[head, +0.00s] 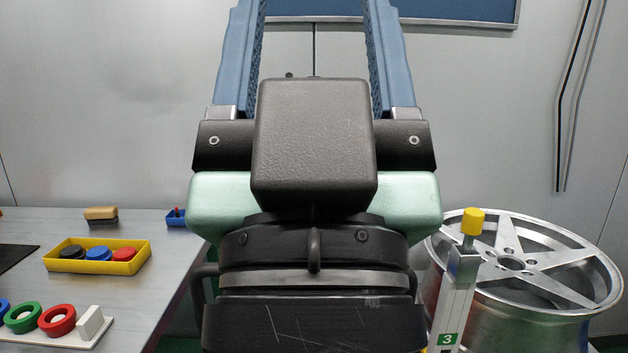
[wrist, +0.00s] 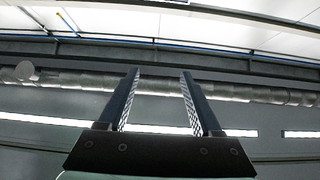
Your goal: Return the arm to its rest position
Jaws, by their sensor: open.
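My gripper (head: 314,8) fills the middle of the head view, raised close in front of the camera with its two blue fingers pointing up. The fingers are wide apart with nothing between them. It also shows in the wrist view (wrist: 160,74), open and empty against the ceiling and the upper wall. The fingertips run up to the top edge of the head view. My wrist hides the middle of the scene behind it.
A grey table (head: 150,235) at left bears a yellow tray (head: 100,266) of coloured discs, a blue box (head: 177,219) and a white board with rings (head: 96,340). At right, a silver wheel (head: 550,265) lies behind a post (head: 455,300) with a yellow cap (head: 473,222).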

